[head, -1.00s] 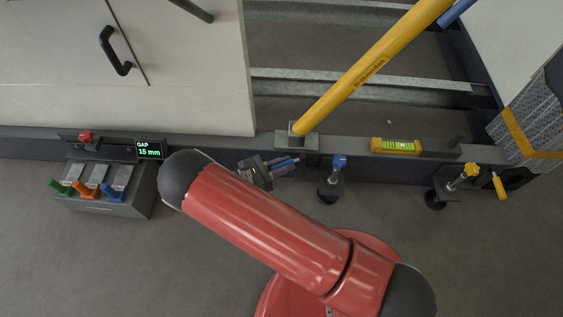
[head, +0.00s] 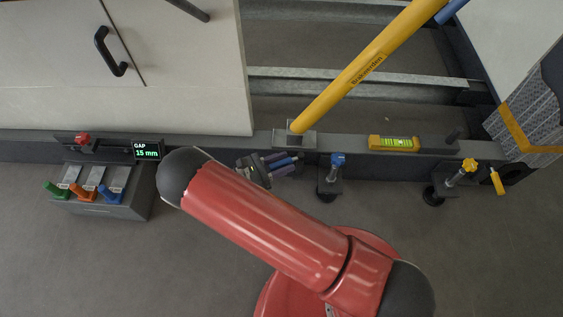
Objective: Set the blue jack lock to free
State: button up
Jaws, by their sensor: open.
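A blue-topped jack (head: 337,160) stands at the dark frame rail, right of my gripper, its round foot on the floor. A blue lever (head: 111,193) is the rightmost of three levers on a grey box at the left; its label is too small to read. I cannot tell the lock setting from this view. My gripper (head: 291,162) is open and empty beside the rail, fingers pointing right towards the blue-topped jack with a gap between. My red arm hides part of the floor in front of it.
Green (head: 56,188) and orange levers (head: 80,194) sit left of the blue one. A display (head: 147,150) reads GAP 15 mm. A yellow brace (head: 365,67) rises from the rail; a spirit level (head: 394,143) and yellow-topped jack (head: 468,166) are further right. Floor at lower left is clear.

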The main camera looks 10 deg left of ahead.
jog(key=v, duration=0.7)
jog(key=shift+s+a, duration=0.25)
jog(key=shift+a, duration=0.05)
